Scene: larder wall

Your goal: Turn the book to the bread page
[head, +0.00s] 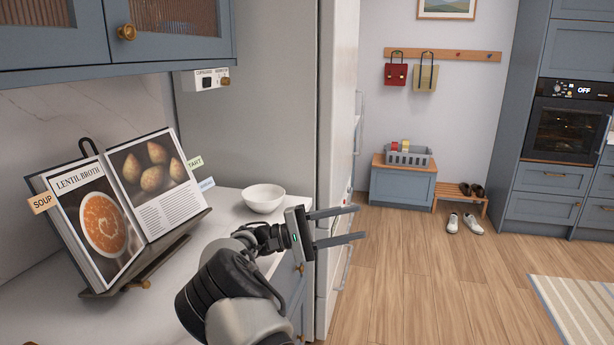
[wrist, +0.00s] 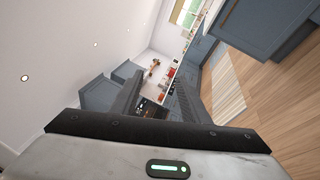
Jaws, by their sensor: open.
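The book (head: 158,213) lies open on a dark stand on the counter at left in the head view. Its left page shows an orange soup under the title "LENTIL BROTH"; its right page shows a photo of several brown oval things above text. An orange tab (head: 42,203) reading "SOUP" sticks out at left. A green tab (head: 194,163), seemingly "TART", and a blue tab (head: 206,184), too small to read, stick out at right. My gripper (head: 338,226) is open and empty, right of the book beyond the counter's edge, pointing away from it. The wrist view shows no book.
A white bowl (head: 263,198) stands on the counter between the book and my gripper. A wall cabinet (head: 60,35) hangs above the book. A tall fridge-like unit (head: 335,110) rises behind my gripper.

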